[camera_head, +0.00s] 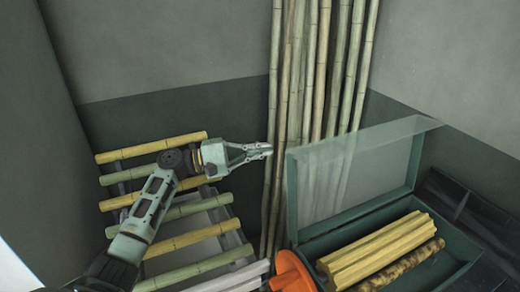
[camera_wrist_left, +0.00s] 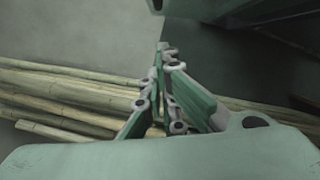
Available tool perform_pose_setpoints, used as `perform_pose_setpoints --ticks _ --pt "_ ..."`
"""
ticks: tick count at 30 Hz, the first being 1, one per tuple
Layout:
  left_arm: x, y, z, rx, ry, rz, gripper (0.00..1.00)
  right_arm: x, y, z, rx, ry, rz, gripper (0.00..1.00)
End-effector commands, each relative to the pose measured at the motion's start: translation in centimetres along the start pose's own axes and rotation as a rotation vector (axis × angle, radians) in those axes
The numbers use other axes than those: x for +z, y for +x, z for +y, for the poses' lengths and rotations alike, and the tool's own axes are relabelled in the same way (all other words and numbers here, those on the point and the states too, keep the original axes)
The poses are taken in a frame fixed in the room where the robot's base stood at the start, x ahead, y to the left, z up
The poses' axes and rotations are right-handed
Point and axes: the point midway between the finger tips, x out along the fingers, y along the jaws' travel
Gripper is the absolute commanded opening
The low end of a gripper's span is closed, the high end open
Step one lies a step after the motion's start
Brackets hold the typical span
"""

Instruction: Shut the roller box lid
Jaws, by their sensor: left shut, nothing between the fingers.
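The roller box (camera_head: 455,240) is green and stands at the lower right of the head view. Its lid (camera_head: 345,175), a clear panel in a green frame, stands open and raised along the box's far side. Yellow fluted rollers (camera_head: 375,252) show inside. My left gripper (camera_head: 268,149) is shut and empty, left of the lid's upper left corner and apart from it in the picture. In the left wrist view my left gripper (camera_wrist_left: 166,48) points away, its fingers together. A green edge at that view's top right may be part of the lid; I cannot tell. My right gripper is out of view.
Tall cane stalks (camera_head: 300,90) lean on the wall behind my gripper and the lid. A rack of cane pieces (camera_head: 190,238) lies under my left arm. An orange part (camera_head: 290,272) sits at the box's front left. Dark slatted panels (camera_head: 475,205) stand right of the box.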

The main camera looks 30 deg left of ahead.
Motion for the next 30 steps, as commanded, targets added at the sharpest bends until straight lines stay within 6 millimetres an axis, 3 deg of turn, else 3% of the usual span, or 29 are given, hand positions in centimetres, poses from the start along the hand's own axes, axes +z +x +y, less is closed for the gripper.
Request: perform_pose_setpoints --ticks 9,18,30 --pt "0.3 7.0 0.4 0.000 -0.001 -0.002 0.00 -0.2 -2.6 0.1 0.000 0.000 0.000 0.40" --pt "3.6 7.4 0.2 -0.001 0.000 0.001 0.00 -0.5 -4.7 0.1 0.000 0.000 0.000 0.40" --pt "3.9 7.5 0.0 0.000 0.000 0.000 0.00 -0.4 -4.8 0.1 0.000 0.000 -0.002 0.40"
